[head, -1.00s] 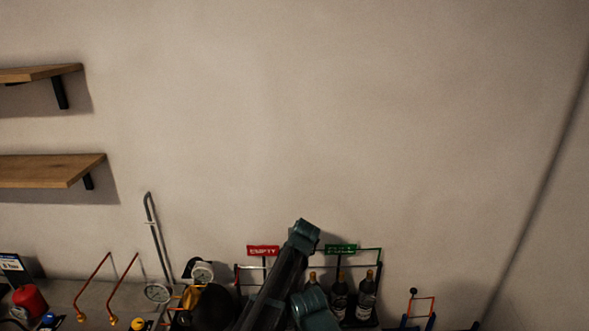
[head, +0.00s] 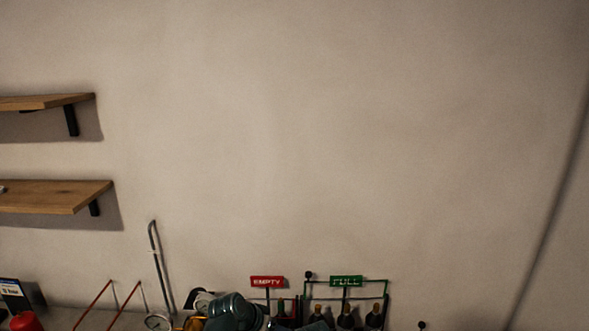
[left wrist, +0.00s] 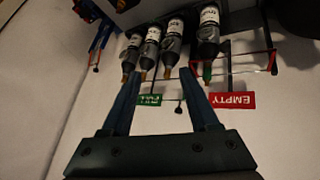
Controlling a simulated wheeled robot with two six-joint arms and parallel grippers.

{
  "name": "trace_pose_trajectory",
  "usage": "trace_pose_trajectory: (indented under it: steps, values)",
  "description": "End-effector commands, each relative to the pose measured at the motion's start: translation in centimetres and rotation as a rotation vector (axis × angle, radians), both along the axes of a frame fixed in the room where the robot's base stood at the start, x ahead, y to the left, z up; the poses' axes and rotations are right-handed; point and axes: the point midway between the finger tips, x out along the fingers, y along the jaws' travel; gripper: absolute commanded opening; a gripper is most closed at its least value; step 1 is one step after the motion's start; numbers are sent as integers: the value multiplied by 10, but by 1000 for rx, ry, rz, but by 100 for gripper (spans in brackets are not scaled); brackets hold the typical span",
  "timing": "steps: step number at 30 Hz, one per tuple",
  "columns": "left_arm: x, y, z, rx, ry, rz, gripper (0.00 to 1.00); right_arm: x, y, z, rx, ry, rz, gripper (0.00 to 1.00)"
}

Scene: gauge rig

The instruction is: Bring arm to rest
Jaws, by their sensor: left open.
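My left gripper (left wrist: 160,78) is open in the left wrist view, its two dark fingers spread apart with nothing held between them. Beyond the fingertips, bottles (left wrist: 173,40) with white labels show upside down in the picture. In the head view a teal part of my arm (head: 232,311) is at the bottom edge, left of centre, in front of the rack area. The fingers cannot be made out in the head view. My right gripper is in neither view.
The red EMPTY sign (head: 267,282) and green FULL sign (head: 346,281) stand over racks with dark bottles (head: 374,315). Wooden shelves (head: 60,195) are on the wall at left. A grey bent tube (head: 158,260) stands left of the racks. The wall above is clear.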

Motion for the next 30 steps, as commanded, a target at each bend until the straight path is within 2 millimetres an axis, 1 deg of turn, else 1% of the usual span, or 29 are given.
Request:
trace_pose_trajectory:
  steps: [1, 3, 6, 9, 12, 13, 15, 20, 24, 27, 30]
  values:
    - [-20, 18, -11, 48, 79, 40, 61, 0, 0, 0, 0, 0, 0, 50]
    - [-42, 40, -24, 115, 181, 102, 61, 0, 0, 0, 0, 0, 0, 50]
    - [-70, 71, -36, 202, 300, 198, 61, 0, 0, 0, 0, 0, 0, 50]
    - [-96, 99, -43, 284, 400, 297, 61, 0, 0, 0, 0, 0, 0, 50]
    - [-122, 126, -45, 367, 487, 405, 61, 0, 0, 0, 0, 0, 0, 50]
    - [-122, 117, -60, 374, 487, 383, 61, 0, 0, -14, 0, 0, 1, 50]
    - [-125, 101, -76, 393, 487, 341, 61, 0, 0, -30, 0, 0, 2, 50]
    - [-139, 69, -108, 445, 492, 255, 61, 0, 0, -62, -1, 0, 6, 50]
    - [-154, 43, -136, 496, 495, 178, 61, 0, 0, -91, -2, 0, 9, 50]
    - [-165, 27, -152, 529, 497, 129, 61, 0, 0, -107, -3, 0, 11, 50]
    - [-172, 17, -160, 551, 496, 99, 61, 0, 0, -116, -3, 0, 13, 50]
